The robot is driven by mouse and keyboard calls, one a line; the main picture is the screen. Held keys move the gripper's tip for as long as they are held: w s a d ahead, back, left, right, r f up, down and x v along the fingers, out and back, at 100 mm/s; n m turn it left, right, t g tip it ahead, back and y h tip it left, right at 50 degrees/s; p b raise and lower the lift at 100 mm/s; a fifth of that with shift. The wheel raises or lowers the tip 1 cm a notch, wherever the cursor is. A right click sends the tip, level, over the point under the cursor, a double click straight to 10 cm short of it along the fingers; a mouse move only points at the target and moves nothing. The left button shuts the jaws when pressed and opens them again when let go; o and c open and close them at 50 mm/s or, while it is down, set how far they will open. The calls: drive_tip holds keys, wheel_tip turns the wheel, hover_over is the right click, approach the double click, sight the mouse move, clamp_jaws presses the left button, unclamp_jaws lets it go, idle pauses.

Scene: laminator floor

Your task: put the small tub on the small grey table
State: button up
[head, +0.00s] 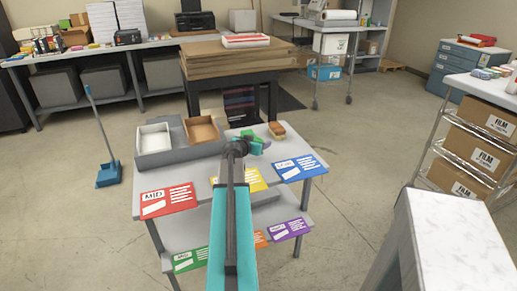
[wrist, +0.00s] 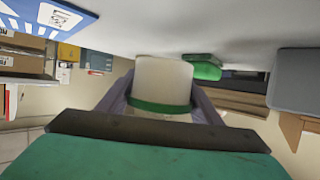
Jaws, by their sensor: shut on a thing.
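My gripper (wrist: 163,95) is shut on the small tub (wrist: 165,80), a white tub with a green band, held between its fingers in the wrist view. That view is upside down, with the tabletop along its top. In the head view my gripper (head: 250,147) is over the small grey table (head: 215,168), and the tub is mostly hidden behind it. The tub's base is close to the tabletop; I cannot tell whether they touch.
On the table are red (head: 167,199), yellow (head: 240,180) and blue (head: 299,167) cards, a grey bin (head: 170,159) and a brown tray (head: 201,130). A brown-and-yellow item (head: 277,130) sits behind the gripper. A green item (wrist: 203,67) shows in the wrist view.

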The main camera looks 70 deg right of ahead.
drive_tip(key=shift+d, duration=0.1)
drive_tip(key=shift+w+d+f, duration=0.1)
drive_tip(key=shift+w+d, duration=0.05)
drive_tip(key=shift+d, duration=0.25)
drive_tip(key=shift+a+f+p, duration=0.1)
drive_tip(key=shift+f+p, duration=0.45)
drive_tip(key=shift+f, duration=1.2)
drive_tip(key=shift+f, duration=0.15)
drive_tip(key=o, duration=1.1)
drive_tip(key=shift+r, duration=0.25)
drive_tip(key=shift+a+r, duration=0.1)
drive_tip(key=shift+a, duration=0.45)
drive_tip(key=shift+b+v, duration=1.25)
drive_tip(key=shift+v, duration=4.2)
drive_tip(key=shift+d+r, duration=0.1)
drive_tip(key=shift+r, duration=0.1)
